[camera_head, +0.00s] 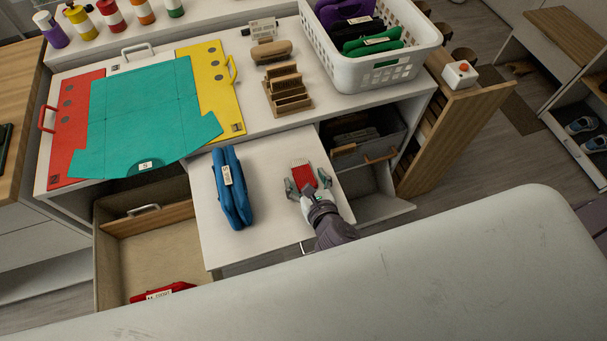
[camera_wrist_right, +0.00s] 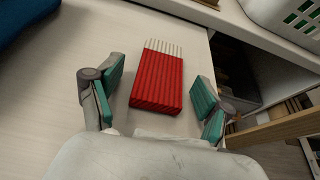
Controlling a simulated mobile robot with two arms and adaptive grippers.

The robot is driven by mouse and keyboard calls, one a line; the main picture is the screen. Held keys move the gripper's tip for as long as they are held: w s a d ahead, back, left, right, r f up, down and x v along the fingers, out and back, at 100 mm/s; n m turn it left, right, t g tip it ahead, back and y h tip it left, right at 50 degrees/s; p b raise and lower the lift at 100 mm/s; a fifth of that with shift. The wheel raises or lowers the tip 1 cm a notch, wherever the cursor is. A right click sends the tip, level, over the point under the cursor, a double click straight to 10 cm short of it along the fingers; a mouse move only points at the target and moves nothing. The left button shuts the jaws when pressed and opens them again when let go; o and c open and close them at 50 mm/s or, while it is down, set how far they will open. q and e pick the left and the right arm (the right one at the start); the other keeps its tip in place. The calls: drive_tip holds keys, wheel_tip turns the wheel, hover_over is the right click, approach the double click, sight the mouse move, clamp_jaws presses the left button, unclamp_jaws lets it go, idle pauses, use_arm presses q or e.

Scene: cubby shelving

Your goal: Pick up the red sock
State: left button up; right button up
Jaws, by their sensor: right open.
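The red sock (camera_head: 302,176) lies folded on a white pull-out board, a ribbed red block with a white ribbed end. In the right wrist view the red sock (camera_wrist_right: 158,82) lies between the spread fingers, its white end pointing away from the gripper. My right gripper (camera_head: 308,191) is open at the sock's near end. In the right wrist view its green-padded fingers (camera_wrist_right: 160,97) stand on either side of the sock with gaps, not visibly touching it. My left gripper is not in view.
Folded blue garments (camera_head: 232,190) lie left of the sock on the pull-out board (camera_head: 271,170). A white basket (camera_head: 375,72) stands behind on the counter. A teal shirt (camera_head: 143,115) lies flat on a folding board. An open drawer (camera_head: 150,245) is at lower left.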

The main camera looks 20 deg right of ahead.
drive_tip(key=c, duration=1.1)
drive_tip(key=shift+r, duration=0.15)
